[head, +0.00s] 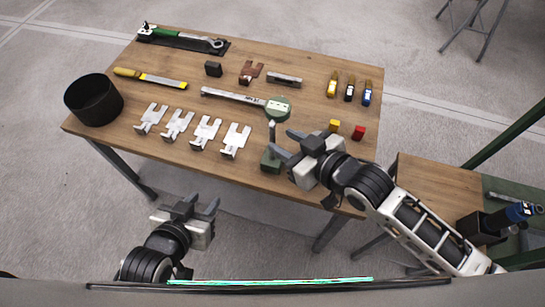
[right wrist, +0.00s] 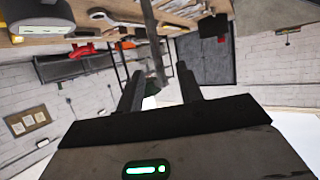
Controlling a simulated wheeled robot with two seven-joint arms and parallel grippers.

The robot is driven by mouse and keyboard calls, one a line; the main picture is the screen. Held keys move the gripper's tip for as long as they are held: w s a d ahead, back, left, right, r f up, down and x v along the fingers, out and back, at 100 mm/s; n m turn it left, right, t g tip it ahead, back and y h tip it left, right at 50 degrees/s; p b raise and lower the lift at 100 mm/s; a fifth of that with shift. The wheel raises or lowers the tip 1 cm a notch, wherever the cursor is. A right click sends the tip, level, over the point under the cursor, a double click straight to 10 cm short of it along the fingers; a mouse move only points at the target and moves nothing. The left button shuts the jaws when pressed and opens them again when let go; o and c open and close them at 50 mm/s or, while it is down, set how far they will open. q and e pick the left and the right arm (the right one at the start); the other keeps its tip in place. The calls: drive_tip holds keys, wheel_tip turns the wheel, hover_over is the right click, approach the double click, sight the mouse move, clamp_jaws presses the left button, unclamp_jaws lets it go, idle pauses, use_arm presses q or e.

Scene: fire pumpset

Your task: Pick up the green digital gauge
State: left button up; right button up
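A small green block with an upright metal stem (head: 271,158) stands near the table's front edge. A round green piece (head: 284,108) lies farther back, at the end of a long wrench. I cannot tell surely which is the digital gauge; no readout is legible. My right gripper (head: 283,144) is open beside the stemmed block, fingers pointing left. In the right wrist view the metal stem (right wrist: 152,40) shows between the open fingers (right wrist: 160,88), with no clear contact. My left gripper (head: 201,203) is open and empty, in front of the table.
The wooden table (head: 170,88) holds several metal brackets (head: 207,130), a wrench (head: 232,95), a file (head: 150,78) and yellow and red blocks (head: 358,132). A black bin (head: 93,100) stands at its left end. A smaller table (head: 430,185) stands right, behind my right arm.

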sight(274, 136)
drive_tip(key=x, duration=0.7)
drive_tip(key=shift+w+f, duration=0.15)
drive_tip(key=shift+f, duration=0.05)
clamp_jaws()
idle(1.1)
drive_tip(key=shift+r, duration=0.15)
